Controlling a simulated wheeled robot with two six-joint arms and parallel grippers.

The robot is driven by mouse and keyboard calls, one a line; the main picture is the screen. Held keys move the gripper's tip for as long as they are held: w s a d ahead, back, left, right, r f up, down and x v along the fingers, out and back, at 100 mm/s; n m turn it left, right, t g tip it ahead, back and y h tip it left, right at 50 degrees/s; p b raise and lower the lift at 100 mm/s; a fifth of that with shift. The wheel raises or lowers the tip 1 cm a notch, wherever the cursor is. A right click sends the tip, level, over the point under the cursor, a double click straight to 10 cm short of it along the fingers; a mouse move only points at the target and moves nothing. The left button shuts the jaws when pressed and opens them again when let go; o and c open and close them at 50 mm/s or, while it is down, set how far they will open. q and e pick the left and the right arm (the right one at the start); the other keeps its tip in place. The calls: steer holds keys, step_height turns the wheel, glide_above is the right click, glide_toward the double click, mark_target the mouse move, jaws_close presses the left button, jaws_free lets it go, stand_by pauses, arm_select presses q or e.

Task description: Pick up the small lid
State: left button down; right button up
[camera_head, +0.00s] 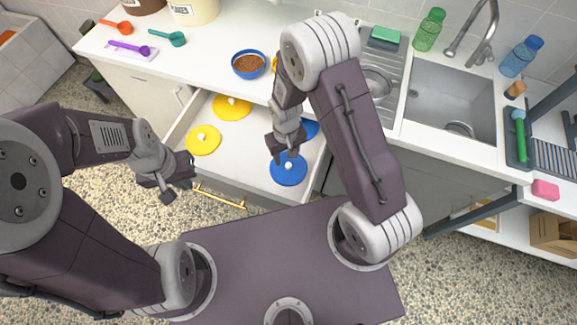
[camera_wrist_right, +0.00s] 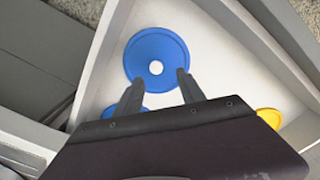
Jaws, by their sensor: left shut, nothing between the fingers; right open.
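Two blue lids and two yellow lids lie in the open drawer (camera_head: 258,180). The nearer blue lid (camera_head: 290,176) is round with a white knob. My right gripper (camera_head: 279,156) is open just above this lid. In the right wrist view the same lid (camera_wrist_right: 156,40) shows with its knob just beyond the open fingertips (camera_wrist_right: 159,80). The other blue lid (camera_head: 309,129) is partly hidden behind my right gripper. One yellow lid (camera_head: 204,140) lies at the left, with another (camera_head: 230,108) behind it. My left gripper (camera_head: 178,190) is shut and empty, left of the drawer.
The drawer walls stand close around the lids. On the counter above are a blue bowl of brown food (camera_head: 248,65), several coloured scoops (camera_head: 170,39) and a sink (camera_head: 450,100) at right. The drawer's front handle (camera_head: 220,197) faces me.

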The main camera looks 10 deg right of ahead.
mark_target(288, 164)
steer(key=f, duration=0.4)
steer(key=shift+s+d+f, duration=0.15)
steer(key=shift+s+d, duration=0.15)
steer(key=shift+d, duration=0.05)
steer(key=shift+w+f, duration=0.15)
steer(key=shift+f, duration=0.05)
steer(key=shift+r, duration=0.1)
steer(key=c, duration=0.5)
jaws_close()
